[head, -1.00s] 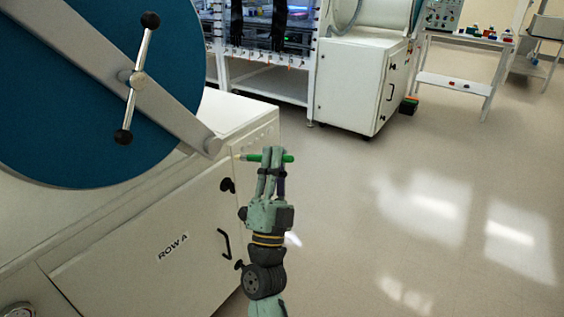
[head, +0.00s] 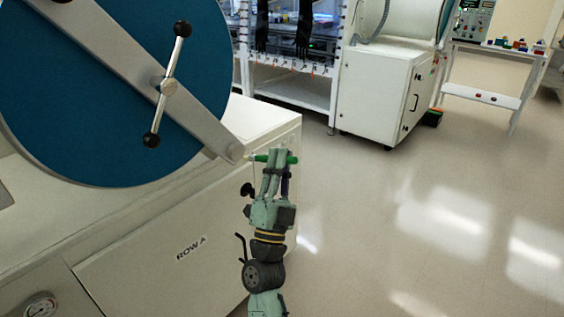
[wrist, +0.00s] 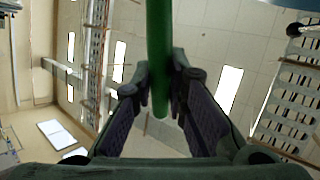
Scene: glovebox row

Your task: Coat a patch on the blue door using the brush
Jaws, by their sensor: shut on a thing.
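The blue door (head: 110,75) is a large round disc at the upper left of the head view, with a grey bar and a black-knobbed handle (head: 168,88) across it. My gripper (head: 275,160) is shut on the green-handled brush (head: 291,160), which lies level across its fingers. The brush's pale tip points left, close to the lower right end of the grey bar in the picture; I cannot tell the gap in depth. In the wrist view the green handle (wrist: 159,50) runs between the two fingers. The bristles do not show there.
The white cabinet marked ROW A (head: 190,249) stands below the door, with black knobs and a handle on its side. A second white cabinet (head: 385,95) and a white side table (head: 485,94) stand farther back. Open floor (head: 400,230) lies to the right.

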